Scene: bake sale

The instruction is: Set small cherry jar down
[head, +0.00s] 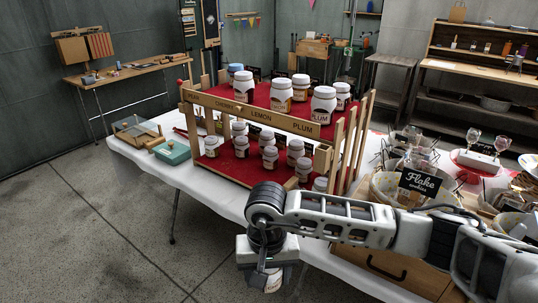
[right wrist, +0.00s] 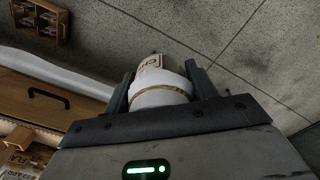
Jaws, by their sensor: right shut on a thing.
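My right gripper (head: 270,268) points down in front of the table, over the concrete floor. It is shut on the small cherry jar (head: 272,284), whose lower part shows below the fingers. In the right wrist view the white jar (right wrist: 160,97) sits between the two dark fingers, its label partly showing "CH". White-lidded jars (head: 281,95) stand on both levels. My left gripper is out of view.
The white-clothed table (head: 222,190) carries a teal box (head: 172,152) at left and baskets with a "Flake" sign (head: 419,182) at right. A wooden drawer front (head: 385,266) is below my right arm, which covers part of the table.

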